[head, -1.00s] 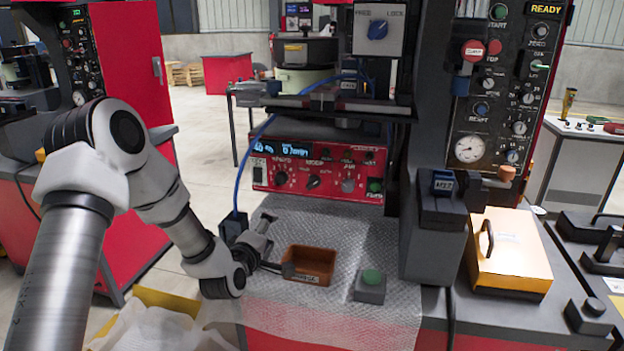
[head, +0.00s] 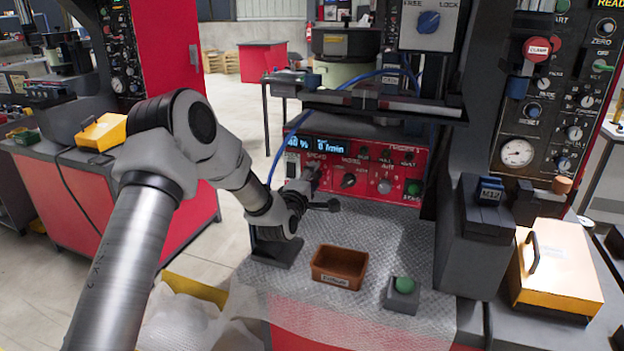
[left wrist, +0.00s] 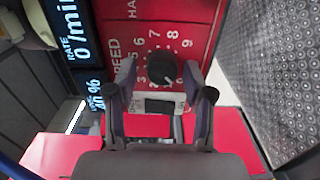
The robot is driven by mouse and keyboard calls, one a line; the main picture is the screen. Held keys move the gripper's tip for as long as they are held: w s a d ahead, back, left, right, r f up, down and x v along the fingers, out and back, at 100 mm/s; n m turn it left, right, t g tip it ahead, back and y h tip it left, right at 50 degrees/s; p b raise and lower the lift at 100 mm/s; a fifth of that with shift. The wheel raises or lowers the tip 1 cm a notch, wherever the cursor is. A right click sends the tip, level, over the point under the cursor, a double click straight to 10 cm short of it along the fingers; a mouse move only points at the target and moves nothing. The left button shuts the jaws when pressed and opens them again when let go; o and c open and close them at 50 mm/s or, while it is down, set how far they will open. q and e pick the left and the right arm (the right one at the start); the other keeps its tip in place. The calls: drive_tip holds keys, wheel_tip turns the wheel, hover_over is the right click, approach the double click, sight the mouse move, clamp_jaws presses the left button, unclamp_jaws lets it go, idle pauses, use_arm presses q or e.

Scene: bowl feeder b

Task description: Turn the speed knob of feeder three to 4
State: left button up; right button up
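In the head view my left gripper (head: 308,186) is in front of the panel's left part and covers the speed knob. My right gripper is not in view.
A brown bin (head: 339,266) and a green push button (head: 404,286) stand on the textured metal plate (head: 385,235) below the panel. A blue hose (head: 276,150) hangs left of the panel. A yellow-lidded box (head: 560,262) stands on the right.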

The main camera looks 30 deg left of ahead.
use_arm(q)
clamp_jaws()
drive_tip(key=shift+m, duration=0.5)
drive_tip(key=m, duration=0.3)
drive_tip(key=shift+m+b, duration=0.35)
drive_tip(key=shift+m, duration=0.05)
drive_tip(key=m, duration=0.5)
drive_tip(key=shift+w+r, duration=0.1)
drive_tip(key=shift+r, duration=0.05)
drive_tip(key=m+p, duration=0.1)
drive_tip(key=m, duration=0.5)
drive_tip(key=shift+a+r+m, duration=0.1)
drive_tip(key=shift+m, duration=0.3)
drive_tip(key=m+p, duration=0.2)
drive_tip(key=m, duration=0.3)
drive_tip(key=shift+m, duration=0.3)
